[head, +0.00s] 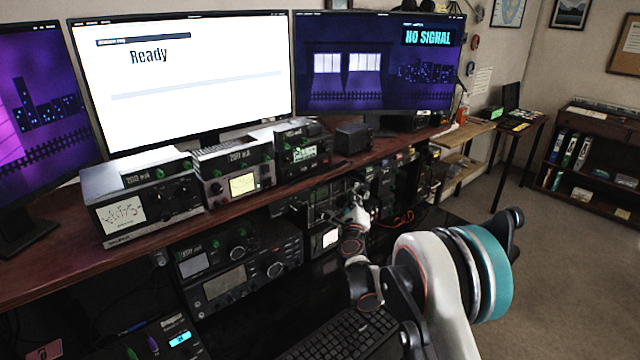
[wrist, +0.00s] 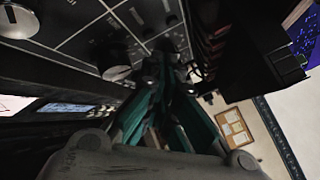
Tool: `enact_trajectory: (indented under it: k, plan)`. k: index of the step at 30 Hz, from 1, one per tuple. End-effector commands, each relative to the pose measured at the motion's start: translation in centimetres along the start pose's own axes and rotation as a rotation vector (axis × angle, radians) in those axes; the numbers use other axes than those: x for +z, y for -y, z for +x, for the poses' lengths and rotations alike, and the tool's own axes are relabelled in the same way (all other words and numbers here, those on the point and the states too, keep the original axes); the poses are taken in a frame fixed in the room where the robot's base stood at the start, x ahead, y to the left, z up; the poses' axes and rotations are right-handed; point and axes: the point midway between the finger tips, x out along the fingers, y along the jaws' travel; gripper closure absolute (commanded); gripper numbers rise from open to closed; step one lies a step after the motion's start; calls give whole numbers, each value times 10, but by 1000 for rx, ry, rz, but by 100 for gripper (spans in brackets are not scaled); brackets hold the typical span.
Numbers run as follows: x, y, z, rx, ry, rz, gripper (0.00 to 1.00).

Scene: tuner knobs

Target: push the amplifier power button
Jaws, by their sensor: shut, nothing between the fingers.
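My gripper (head: 355,208) is shut and empty, reaching in under the desk shelf at the rack of radio units (head: 325,205). In the wrist view my gripper (wrist: 167,68) has its teal fingers together, tips close to a dark front panel (wrist: 75,45) with white dividing lines and silver knobs (wrist: 118,73). I cannot tell whether the tips touch the panel. The panel is probably the amplifier, but no label is readable. The power button cannot be made out; the fingertips may hide it.
Above stands the wooden shelf (head: 60,232) with several meter units (head: 140,208) and monitors (head: 180,75), one reading "Ready", another "NO SIGNAL". A keyboard (head: 340,335) lies below my arm. Another radio (head: 240,280) is left of the gripper. Open floor (head: 560,270) lies to the right.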

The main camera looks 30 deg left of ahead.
Motion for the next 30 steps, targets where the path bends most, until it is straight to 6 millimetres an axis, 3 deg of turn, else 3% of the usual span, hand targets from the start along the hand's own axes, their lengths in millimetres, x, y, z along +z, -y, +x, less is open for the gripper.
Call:
enact_trajectory:
  k: [15, 27, 30]
  plan:
    - [-24, 23, -32, 0, 0, 0, 100]
    - [-26, 27, -36, -1, 0, -1, 100]
    - [-26, 35, -36, -1, 0, -15, 100]
